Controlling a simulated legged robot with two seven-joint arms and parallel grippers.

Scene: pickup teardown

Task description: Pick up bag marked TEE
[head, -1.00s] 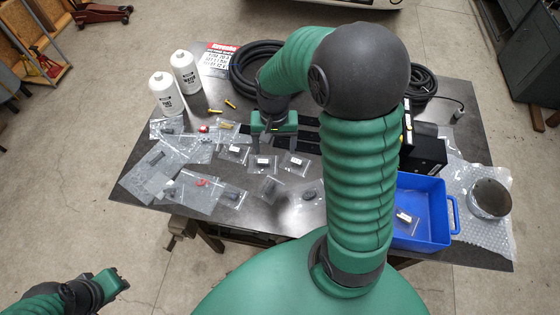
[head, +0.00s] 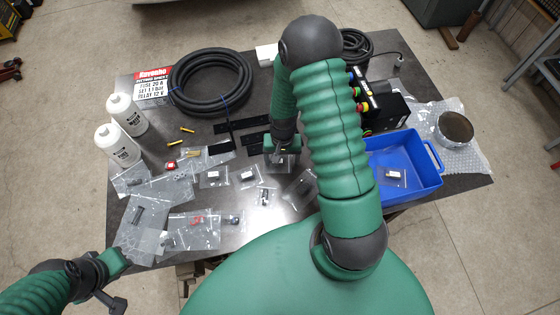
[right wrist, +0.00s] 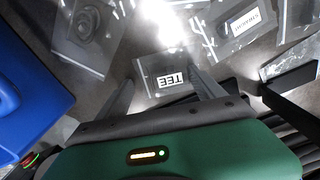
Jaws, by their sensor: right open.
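The bag marked TEE (right wrist: 153,66) is a small clear bag with a white label, lying flat on the dark table. In the right wrist view its label reads upside down. My right gripper (right wrist: 160,86) is open, with one finger on each side of the bag's label and nothing held. In the head view my right gripper (head: 281,152) is over the bag (head: 284,168), which it partly hides. My left gripper (head: 118,285) is at the table's front left edge, away from this bag; its jaw state is unclear.
Several clear bags with parts (head: 213,177) lie close by to the left. A blue bin (head: 432,178) with a bag in it stands right. White bottles (head: 118,145), a coiled black hose (head: 210,60) and a black box (head: 388,112) stand around.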

